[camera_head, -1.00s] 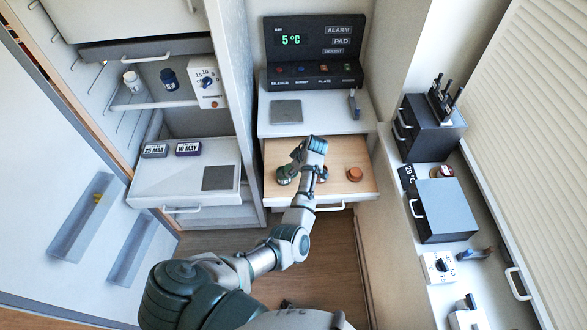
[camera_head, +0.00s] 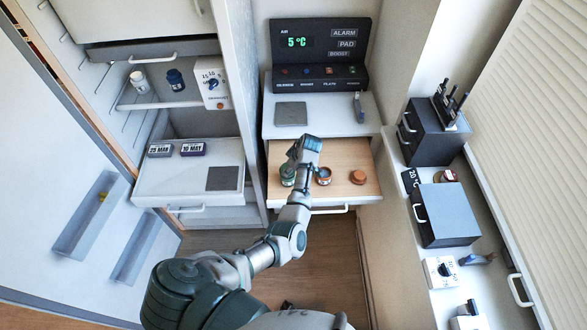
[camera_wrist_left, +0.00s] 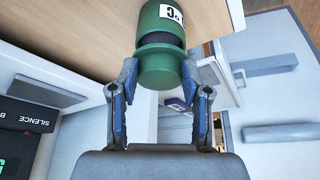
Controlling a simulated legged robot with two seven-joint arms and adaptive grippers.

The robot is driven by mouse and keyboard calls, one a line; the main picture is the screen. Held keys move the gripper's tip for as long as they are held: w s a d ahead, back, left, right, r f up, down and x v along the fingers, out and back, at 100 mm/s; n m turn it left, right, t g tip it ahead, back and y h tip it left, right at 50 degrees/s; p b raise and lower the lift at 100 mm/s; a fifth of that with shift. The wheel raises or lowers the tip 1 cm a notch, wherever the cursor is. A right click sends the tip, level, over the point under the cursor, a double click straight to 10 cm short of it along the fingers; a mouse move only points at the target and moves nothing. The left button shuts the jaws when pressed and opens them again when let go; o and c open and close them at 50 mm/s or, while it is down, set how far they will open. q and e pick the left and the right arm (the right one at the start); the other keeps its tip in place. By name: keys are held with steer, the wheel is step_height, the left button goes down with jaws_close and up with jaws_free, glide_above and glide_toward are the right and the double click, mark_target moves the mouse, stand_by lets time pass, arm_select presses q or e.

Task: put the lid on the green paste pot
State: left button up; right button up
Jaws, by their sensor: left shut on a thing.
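The green paste pot (camera_head: 288,178) stands on the wooden drawer board (camera_head: 340,152), at its left. In the left wrist view the pot (camera_wrist_left: 178,22) shows a white label. My left gripper (camera_head: 294,160) is over this pot. In the left wrist view the gripper (camera_wrist_left: 160,88) is shut on the green lid (camera_wrist_left: 160,70). The lid is in line with the pot's mouth, with a dark band between them. I cannot tell whether the lid touches the pot. My right gripper is not in view.
An orange-marked open pot (camera_head: 323,177) stands just right of the green pot, and an orange lid (camera_head: 358,177) lies farther right. A black control panel (camera_head: 320,55) stands behind. The pulled-out drawer (camera_head: 225,150) at left holds two date blocks.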

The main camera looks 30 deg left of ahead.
arm_select(q)
steer(key=shift+a, duration=0.35)
steer(key=shift+a+f, duration=0.15)
steer(key=shift+a, duration=0.15)
steer(key=shift+a+f, duration=0.2)
steer(key=shift+a, duration=0.3)
steer(key=shift+d+f, duration=0.1)
steer(key=shift+d, duration=0.3)
steer(key=shift+d+f, duration=0.1)
steer(key=shift+d, duration=0.25)
steer(key=shift+f+b, duration=0.2)
steer(key=shift+b, duration=0.15)
steer(key=shift+a, duration=0.35)
steer(key=shift+a+r+p, duration=0.1)
steer(key=shift+a+p, duration=0.05)
steer(key=shift+p, duration=0.15)
steer(key=shift+a, duration=0.1)
steer(key=shift+d+r, duration=0.2)
steer(key=shift+d, duration=0.35)
steer(key=shift+p, duration=0.3)
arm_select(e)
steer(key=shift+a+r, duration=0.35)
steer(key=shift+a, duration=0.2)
arm_select(q)
steer(key=shift+d, duration=0.1)
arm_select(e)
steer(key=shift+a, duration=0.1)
